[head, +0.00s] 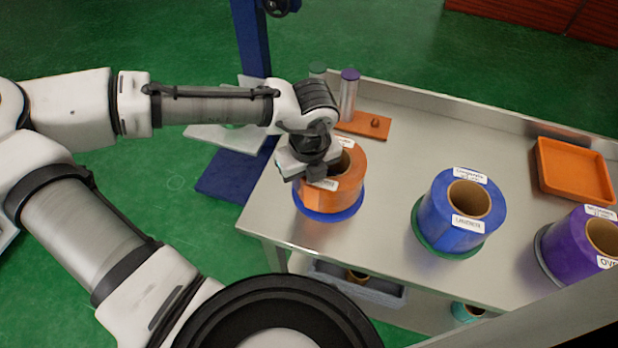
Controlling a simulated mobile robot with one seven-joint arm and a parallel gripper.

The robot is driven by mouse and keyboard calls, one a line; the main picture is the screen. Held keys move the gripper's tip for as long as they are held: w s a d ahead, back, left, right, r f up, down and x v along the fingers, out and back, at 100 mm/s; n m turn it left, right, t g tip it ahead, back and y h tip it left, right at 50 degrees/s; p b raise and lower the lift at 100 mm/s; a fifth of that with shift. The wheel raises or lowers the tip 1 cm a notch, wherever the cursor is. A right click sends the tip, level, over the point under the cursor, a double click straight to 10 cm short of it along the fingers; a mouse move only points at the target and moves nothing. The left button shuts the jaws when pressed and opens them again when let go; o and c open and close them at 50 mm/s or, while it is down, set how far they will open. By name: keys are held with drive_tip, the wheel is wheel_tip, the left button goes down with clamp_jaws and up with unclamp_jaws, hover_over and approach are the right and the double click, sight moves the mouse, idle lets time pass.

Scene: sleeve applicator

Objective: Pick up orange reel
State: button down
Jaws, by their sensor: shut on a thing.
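The orange reel (345,192) sits upright on a blue round base (330,216) near the left front corner of the steel table (390,220). It has a brown cardboard core and white labels. My gripper (322,176) is over the reel's left side and shut on it, at its upper rim. The fingertips are partly hidden by the gripper body, and the gripper covers part of the reel's top. I cannot tell whether the reel is lifted off its base.
A blue reel (443,213) and a purple reel (578,246) stand to the right. An orange tray (574,171) lies at the back right. An orange board (366,126) and a purple-capped cylinder (349,95) stand behind my gripper. A blue post (252,40) rises beyond the table's left end.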

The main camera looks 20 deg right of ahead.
wheel_tip(320, 180, up, 18)
drive_tip(key=shift+r, duration=0.2)
